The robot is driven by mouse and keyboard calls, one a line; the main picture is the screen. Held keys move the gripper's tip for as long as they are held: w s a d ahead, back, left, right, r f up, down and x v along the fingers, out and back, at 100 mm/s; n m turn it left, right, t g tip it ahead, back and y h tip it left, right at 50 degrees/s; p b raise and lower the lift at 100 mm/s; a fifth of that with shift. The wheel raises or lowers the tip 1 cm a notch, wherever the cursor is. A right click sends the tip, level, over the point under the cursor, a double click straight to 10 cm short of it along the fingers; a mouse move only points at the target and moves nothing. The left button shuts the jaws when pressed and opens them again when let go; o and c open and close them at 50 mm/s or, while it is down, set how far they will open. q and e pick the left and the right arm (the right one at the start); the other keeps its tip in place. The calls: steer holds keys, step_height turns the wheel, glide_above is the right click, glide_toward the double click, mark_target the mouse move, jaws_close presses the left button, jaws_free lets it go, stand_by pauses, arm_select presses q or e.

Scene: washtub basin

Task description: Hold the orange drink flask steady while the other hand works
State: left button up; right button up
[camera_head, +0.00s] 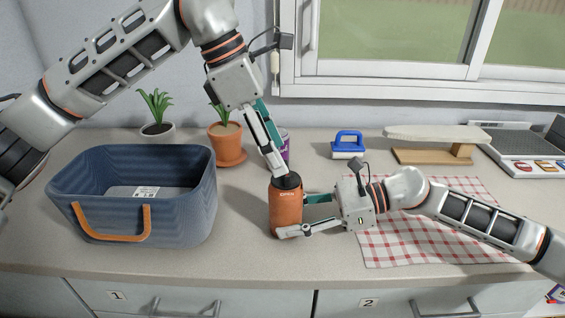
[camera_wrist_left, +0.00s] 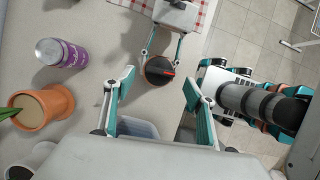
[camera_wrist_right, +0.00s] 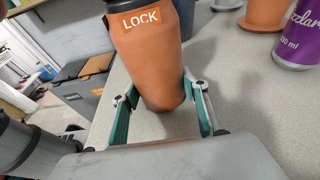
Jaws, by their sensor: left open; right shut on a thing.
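The orange drink flask (camera_head: 286,209) stands upright on the counter, with a black lid (camera_head: 287,182) on top. Its side reads "OPEN" in the head view and "LOCK" in the right wrist view (camera_wrist_right: 150,60). My right gripper (camera_head: 292,217) is shut on the flask's lower body from the right; its fingers also show in the right wrist view (camera_wrist_right: 160,97). My left gripper (camera_head: 282,168) is open above the flask, pointing down at the lid. In the left wrist view the black lid (camera_wrist_left: 158,70) with a red mark lies beyond and between the open fingers (camera_wrist_left: 158,82).
A blue basket (camera_head: 190,215) with an orange handle stands left. A potted plant (camera_head: 229,150) and a purple can (camera_head: 284,145) stand behind the flask. A blue-handled brush (camera_head: 348,146) is at the back. A checkered cloth (camera_head: 400,252) lies under my right arm. The front counter is clear.

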arm_select(q)
steer(key=shift+x, duration=1.9)
steer(key=c, duration=1.1)
steer(key=shift+c, duration=0.2)
